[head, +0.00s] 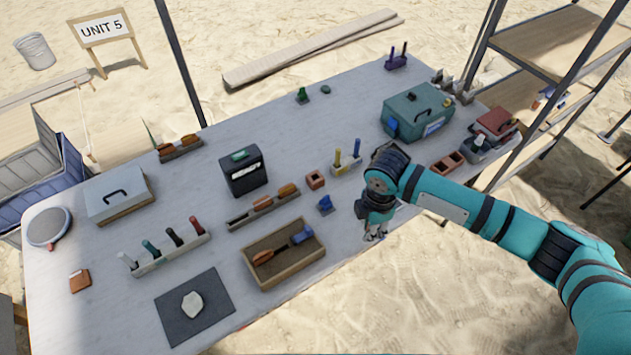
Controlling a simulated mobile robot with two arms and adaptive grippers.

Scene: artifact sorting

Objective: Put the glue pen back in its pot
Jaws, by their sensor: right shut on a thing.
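My right gripper (375,233) points down at the table's front edge, right of the small blue item (325,204). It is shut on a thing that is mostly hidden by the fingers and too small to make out. I cannot pick out the glue pen for sure. A pale holder (345,167) with a yellow and a blue upright pen stands behind and left of the gripper. A long pale rack (172,254) with several upright marker-like items stands at the front left. A small open brown pot (315,180) sits left of the pale holder. My left gripper is not in view.
A wooden tray (286,279) with a blue-ended brush lies at the front. A black box (243,172), a teal case (418,111), a brown two-hole block (448,162) and a grey-blue case (118,194) stand around. The table's back middle is mostly clear.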

